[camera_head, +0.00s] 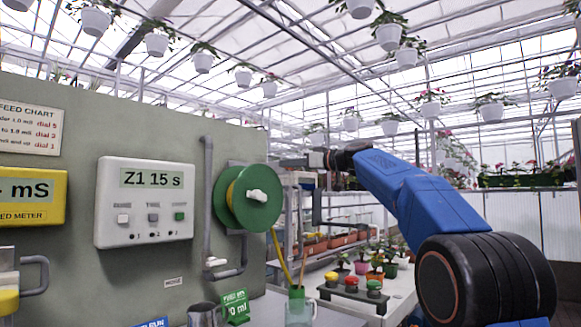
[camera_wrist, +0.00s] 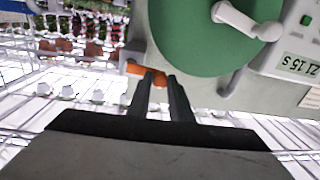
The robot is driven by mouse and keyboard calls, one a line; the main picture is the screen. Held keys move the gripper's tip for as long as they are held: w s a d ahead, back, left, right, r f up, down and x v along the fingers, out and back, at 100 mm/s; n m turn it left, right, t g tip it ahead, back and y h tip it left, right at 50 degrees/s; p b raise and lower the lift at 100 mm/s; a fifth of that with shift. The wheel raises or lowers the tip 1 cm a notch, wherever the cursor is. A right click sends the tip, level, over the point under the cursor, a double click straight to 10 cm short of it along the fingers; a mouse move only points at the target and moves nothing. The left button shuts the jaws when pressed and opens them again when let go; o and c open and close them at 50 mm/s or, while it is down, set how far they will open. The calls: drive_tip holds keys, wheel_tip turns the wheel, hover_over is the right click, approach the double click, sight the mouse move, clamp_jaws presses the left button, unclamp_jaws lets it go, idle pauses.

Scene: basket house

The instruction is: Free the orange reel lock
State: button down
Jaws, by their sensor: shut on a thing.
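The orange reel lock (camera_wrist: 135,69) shows in the wrist view beside the rim of the green reel (camera_wrist: 195,40). Its end lies between the two fingertips of my gripper (camera_wrist: 158,82), which is shut on it. In the head view the green reel (camera_head: 256,197) hangs on the panel with a white crank knob and yellow hose. There my gripper (camera_head: 285,163) reaches in from the right to the reel's upper right edge. I cannot make out the lock in the head view.
A white timer box (camera_head: 146,202) reading "Z1 15 s" and a grey pipe (camera_head: 208,200) are left of the reel. Below stand a metal cup (camera_head: 204,314), a green box (camera_head: 235,307) and a clear jug (camera_head: 299,313). A button box (camera_head: 352,292) and potted plants are at right.

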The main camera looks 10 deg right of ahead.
drive_tip(key=w+d+r+m+t, duration=0.1)
drive_tip(key=w+d+r+m, duration=0.2)
drive_tip(key=m, duration=1.4)
drive_tip(key=shift+d+r+h, duration=0.3)
drive_tip(key=shift+d+r, duration=0.25)
drive_tip(key=shift+r, duration=0.1)
drive_tip(key=shift+m, duration=0.3)
drive_tip(key=c, duration=1.6)
unclamp_jaws()
drive_tip(key=v, duration=1.7)
drive_tip(key=shift+s+d+f, duration=0.1)
drive_tip(key=shift+s+f, duration=0.15)
